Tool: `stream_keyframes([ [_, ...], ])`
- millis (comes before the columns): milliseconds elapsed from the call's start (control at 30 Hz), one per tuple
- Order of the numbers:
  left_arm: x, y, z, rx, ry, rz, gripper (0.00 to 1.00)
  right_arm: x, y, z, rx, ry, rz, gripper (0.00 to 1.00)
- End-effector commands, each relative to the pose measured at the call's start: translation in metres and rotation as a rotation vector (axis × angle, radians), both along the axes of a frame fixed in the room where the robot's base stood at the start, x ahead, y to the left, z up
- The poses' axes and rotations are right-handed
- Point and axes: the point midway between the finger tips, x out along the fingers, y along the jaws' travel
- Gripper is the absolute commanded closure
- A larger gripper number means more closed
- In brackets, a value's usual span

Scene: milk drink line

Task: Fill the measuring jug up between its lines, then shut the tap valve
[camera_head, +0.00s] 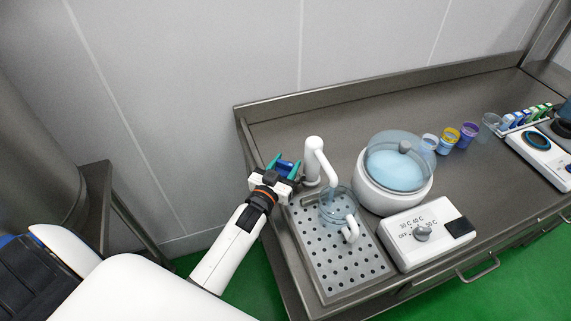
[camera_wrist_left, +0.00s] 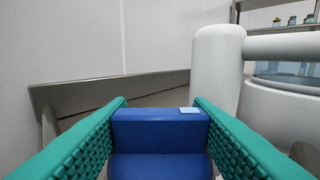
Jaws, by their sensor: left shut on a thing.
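My left gripper (camera_head: 284,166) is shut on the blue valve handle (camera_head: 285,164), left of the white tap (camera_head: 314,152). In the left wrist view the blue valve handle (camera_wrist_left: 160,130) sits between the green fingers, with the white tap (camera_wrist_left: 215,75) just to the right. The clear measuring jug (camera_head: 338,207), with a white handle, stands under the spout on the perforated drip tray (camera_head: 340,265). It looks bluish inside; its lines and fill level are too small to read. My right gripper is not in view.
Right of the tray stand a white pot with a clear lid (camera_head: 395,185) and a white dial box (camera_head: 430,232). Cups (camera_head: 450,138) and small cartons (camera_head: 525,117) stand further right on the steel counter (camera_head: 320,120). Its back left is clear.

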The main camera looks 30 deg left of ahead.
Motion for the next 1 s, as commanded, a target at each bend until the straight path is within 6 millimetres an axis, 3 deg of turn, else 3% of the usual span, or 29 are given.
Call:
stream_keyframes([
  [767,0.0005,-0.0001,0.0009,0.002,-0.004,0.096,0.76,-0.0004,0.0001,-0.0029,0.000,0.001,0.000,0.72],
  [800,0.0005,-0.0001,0.0010,0.002,-0.004,0.096,0.47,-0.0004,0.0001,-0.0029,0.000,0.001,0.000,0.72],
  [900,0.0005,-0.0001,0.0009,0.002,-0.004,0.096,0.32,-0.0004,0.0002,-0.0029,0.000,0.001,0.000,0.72],
  [1000,0.0005,-0.0002,0.0008,0.001,-0.003,0.096,0.32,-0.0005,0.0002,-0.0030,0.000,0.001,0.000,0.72],
])
